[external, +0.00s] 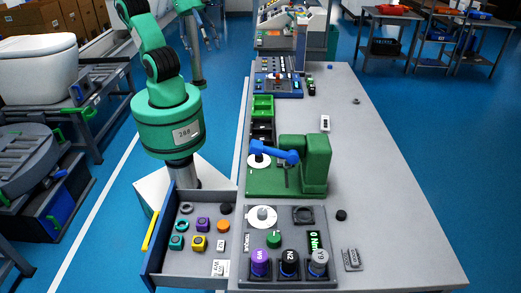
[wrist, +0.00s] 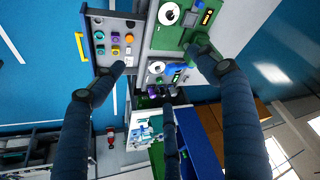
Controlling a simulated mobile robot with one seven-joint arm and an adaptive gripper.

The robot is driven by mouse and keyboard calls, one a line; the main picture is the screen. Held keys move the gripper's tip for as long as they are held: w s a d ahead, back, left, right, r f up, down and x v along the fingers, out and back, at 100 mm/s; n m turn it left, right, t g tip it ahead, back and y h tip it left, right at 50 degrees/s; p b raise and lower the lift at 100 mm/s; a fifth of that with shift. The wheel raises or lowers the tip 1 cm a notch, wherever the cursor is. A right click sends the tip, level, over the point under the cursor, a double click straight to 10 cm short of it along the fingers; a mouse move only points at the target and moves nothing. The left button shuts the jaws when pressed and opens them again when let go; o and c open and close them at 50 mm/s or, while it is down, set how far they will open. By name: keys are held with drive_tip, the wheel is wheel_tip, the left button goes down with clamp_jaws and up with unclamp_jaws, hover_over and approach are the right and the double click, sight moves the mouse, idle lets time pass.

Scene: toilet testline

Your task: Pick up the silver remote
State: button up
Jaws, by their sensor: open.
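A small silver-white remote (external: 325,123) with dark marks lies on the grey bench top, right of the green test fixture. A grey slab with raised pads (external: 351,259) lies near the bench's front end; I cannot tell if it is also a remote. My gripper (wrist: 170,75) shows in the wrist view as three dark blue fingers, spread wide, with nothing between the tips. It hangs above the bench and open drawer, clear of the remote. In the external view my arm rises at the upper left; I cannot clearly make out the gripper. I cannot pick out the remote in the wrist view.
An open drawer (external: 164,254) with several coloured parts sticks out left of the bench. The green fixture (external: 316,165) with a blue arm stands upright. A knob panel (external: 291,229) is at the front. The bench's right side (external: 400,210) is mostly bare.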

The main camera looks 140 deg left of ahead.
drive_tip(key=w+a+n+g+p, duration=0.1)
drive_tip(key=w+a+n+g, duration=0.1)
drive_tip(key=w+a+n, duration=0.75)
drive_tip(key=n+g+p, duration=0.3)
drive_tip(key=n, duration=1.1)
hover_over(328, 122)
wheel_tip(328, 122, down, 30)
drive_tip(key=shift+d, duration=0.15)
drive_tip(key=shift+f, duration=0.1)
drive_tip(key=shift+f+b, duration=0.5)
drive_tip(key=shift+f, duration=3.7)
